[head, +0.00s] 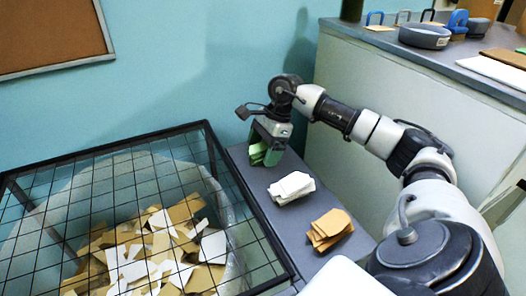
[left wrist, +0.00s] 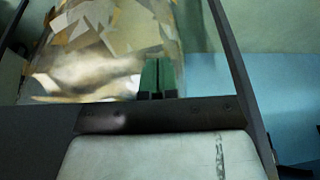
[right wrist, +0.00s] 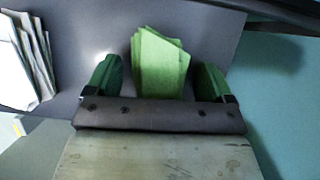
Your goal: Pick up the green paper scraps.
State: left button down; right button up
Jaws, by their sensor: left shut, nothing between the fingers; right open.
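The green paper scraps (head: 256,152) lie in a small stack at the far end of the grey counter in the head view. In the right wrist view the green stack (right wrist: 160,58) shows between the two green fingers of my right gripper (right wrist: 160,72). That gripper is open, with a gap on each side of the stack; the fingers do not close on it. In the head view my right gripper (head: 266,146) is over the stack and partly hides it. My left gripper (left wrist: 157,78) shows in the left wrist view, shut and empty, near the bin of scraps.
White scraps (head: 292,187) and brown scraps (head: 330,229) lie in stacks on the grey counter (head: 265,185). A black wire-grid frame (head: 262,232) with a clear bag of mixed scraps (head: 150,250) stands at left. A higher shelf (head: 455,65) with objects is at right.

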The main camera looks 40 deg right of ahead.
jog(key=c, duration=1)
